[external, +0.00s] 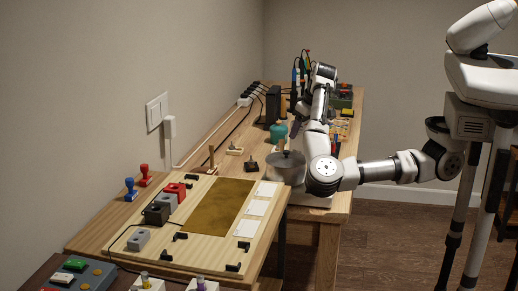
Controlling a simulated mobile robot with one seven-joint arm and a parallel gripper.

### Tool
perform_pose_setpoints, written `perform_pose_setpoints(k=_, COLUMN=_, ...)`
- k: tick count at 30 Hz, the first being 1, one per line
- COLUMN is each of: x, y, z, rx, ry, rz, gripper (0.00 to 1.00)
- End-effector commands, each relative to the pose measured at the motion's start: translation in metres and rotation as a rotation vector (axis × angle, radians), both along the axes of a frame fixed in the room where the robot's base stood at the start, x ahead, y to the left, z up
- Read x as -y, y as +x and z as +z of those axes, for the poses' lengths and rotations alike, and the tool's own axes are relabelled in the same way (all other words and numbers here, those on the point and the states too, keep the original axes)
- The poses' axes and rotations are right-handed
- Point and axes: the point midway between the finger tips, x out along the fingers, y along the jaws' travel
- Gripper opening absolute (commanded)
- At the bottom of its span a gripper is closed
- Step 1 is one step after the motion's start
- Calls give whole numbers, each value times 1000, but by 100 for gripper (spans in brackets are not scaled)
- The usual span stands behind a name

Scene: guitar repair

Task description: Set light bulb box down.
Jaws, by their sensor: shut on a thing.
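My arm reaches from the right over the workbench (222,133), and its forearm runs toward the back of the bench. The fingers of my gripper are hidden behind my own wrist and forearm in the external view. I cannot make out the light bulb box; anything held at the far end of the arm is also hidden.
Upright tools with coloured handles (307,62) stand near the wrist. A black box (273,105), teal container (278,130) and grey lidded pot (287,166) stand beside the arm. A brown mat (219,207) lies on the front board.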

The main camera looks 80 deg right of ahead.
Motion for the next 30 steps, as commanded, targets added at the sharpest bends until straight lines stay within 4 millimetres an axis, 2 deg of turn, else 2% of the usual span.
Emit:
perform_pose_setpoints(k=5, x=0, y=0, z=-12, rx=1, ry=0, rz=0, gripper=34)
perform_pose_setpoints(k=13, x=0, y=0, z=-48, rx=0, ry=0, rz=0, gripper=34)
perform_pose_setpoints(k=24, x=0, y=0, z=-53, rx=0, ry=-1, rz=-1, gripper=34)
perform_pose_setpoints(k=25, x=0, y=0, z=-53, rx=1, ry=-1, rz=-1, gripper=57)
perform_pose_setpoints(k=30, x=0, y=0, z=-52, rx=1, ry=0, rz=-1, gripper=78)
